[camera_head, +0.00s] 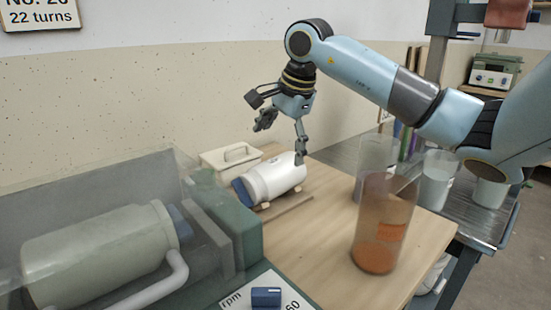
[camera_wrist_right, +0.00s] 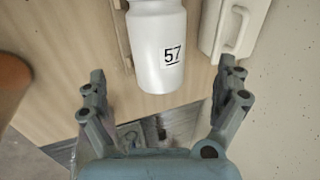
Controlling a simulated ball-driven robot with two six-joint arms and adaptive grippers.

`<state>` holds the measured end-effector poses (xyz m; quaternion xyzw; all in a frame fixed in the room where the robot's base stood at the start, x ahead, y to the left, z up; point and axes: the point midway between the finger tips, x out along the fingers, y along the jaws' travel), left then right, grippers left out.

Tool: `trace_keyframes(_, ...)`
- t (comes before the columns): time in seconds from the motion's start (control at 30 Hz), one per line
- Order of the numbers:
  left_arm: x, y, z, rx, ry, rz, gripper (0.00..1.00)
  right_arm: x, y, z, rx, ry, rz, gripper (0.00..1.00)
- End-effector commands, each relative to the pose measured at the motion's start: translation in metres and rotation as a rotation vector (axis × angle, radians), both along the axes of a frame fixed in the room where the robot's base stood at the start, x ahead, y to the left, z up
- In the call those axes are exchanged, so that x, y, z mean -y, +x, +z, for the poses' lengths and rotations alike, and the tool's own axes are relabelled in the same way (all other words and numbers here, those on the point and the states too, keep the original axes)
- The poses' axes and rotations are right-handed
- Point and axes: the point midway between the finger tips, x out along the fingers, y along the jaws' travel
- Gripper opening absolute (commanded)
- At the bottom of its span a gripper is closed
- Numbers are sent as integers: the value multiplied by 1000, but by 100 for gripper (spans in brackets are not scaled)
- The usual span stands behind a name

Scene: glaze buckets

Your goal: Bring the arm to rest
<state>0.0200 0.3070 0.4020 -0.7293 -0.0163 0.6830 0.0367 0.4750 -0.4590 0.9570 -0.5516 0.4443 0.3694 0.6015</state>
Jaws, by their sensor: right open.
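My right gripper (camera_head: 283,141) is above the table, in the air over the far end of a white jar (camera_head: 278,178) with a blue lid. The jar lies on its side on a small wooden cradle (camera_head: 284,213). In the right wrist view, my right gripper (camera_wrist_right: 162,90) shows its fingers spread wide with nothing between them. The white jar (camera_wrist_right: 158,45), marked 57, lies ahead of the fingers there, apart from them. My left gripper is in neither view.
A clear cylinder (camera_head: 383,215) with orange-brown contents stands at the table's right. A machine under a clear cover (camera_head: 110,172) holds a grey-green jar (camera_head: 95,255) at left. A white lidded box (camera_head: 230,158) stands by the wall. White buckets (camera_head: 437,178) stand on a rack at right.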

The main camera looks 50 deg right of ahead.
Motion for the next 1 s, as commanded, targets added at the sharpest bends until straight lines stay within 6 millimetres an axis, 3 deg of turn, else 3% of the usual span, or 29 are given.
trace_keyframes(0.4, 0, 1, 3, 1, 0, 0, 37, -1, -3, 14, 2, 1, 0, 100)
trace_keyframes(0.7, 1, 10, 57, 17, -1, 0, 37, -1, -3, 74, 17, 0, 0, 100)
trace_keyframes(1.0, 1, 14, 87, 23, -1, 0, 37, -1, -3, 107, 23, 0, 0, 100)
